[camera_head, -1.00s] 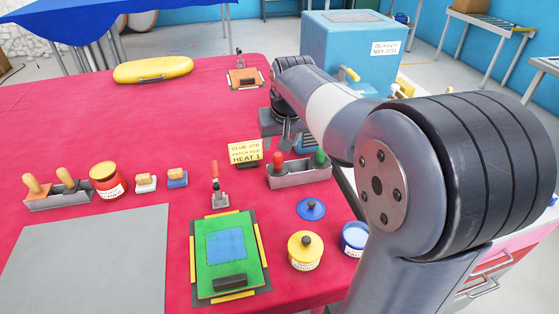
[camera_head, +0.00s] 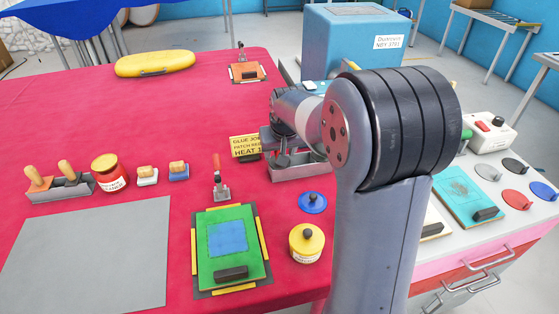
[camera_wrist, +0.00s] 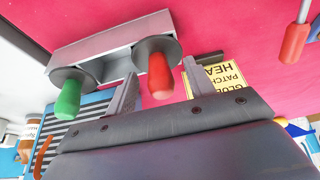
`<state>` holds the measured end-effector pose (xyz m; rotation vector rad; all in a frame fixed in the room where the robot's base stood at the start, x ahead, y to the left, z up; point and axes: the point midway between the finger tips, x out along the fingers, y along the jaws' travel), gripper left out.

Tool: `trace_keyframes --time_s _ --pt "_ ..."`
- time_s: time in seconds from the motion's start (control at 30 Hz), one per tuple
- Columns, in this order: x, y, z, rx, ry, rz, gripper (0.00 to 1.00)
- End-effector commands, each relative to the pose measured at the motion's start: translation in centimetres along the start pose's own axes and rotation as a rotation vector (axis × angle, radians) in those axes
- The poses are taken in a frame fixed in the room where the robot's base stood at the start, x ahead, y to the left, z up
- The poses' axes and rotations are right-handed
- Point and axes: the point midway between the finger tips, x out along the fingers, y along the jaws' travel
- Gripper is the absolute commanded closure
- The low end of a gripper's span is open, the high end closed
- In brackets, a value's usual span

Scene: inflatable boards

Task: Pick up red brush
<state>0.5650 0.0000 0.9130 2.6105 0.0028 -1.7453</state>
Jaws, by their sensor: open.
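In the wrist view, a red handle (camera_wrist: 160,76), the red brush's, stands up from a grey holder (camera_wrist: 110,42) with a dark round collar at its base. A green handle (camera_wrist: 68,98) stands beside it in the same holder. My gripper (camera_wrist: 158,84) is open, with one finger on each side of the red handle in the picture; I see no contact. In the head view, my gripper (camera_head: 285,156) is over the grey holder (camera_head: 300,173), and my arm hides both handles.
A yellow sign (camera_head: 245,146) stands close left of the holder. A red-handled tool (camera_head: 217,186), a blue lid (camera_head: 312,202) and a yellow pot (camera_head: 306,242) are nearby on the red table (camera_head: 120,110). A blue machine (camera_head: 350,45) stands behind.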

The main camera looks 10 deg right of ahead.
Motion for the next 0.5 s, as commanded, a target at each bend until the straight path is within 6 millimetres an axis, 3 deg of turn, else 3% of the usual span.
trace_keyframes --time_s 0.07,0.5 --pt "-0.03 -0.01 0.00 0.000 0.000 0.000 0.49" --pt "-0.07 -0.01 -0.01 0.000 0.001 0.000 0.84"
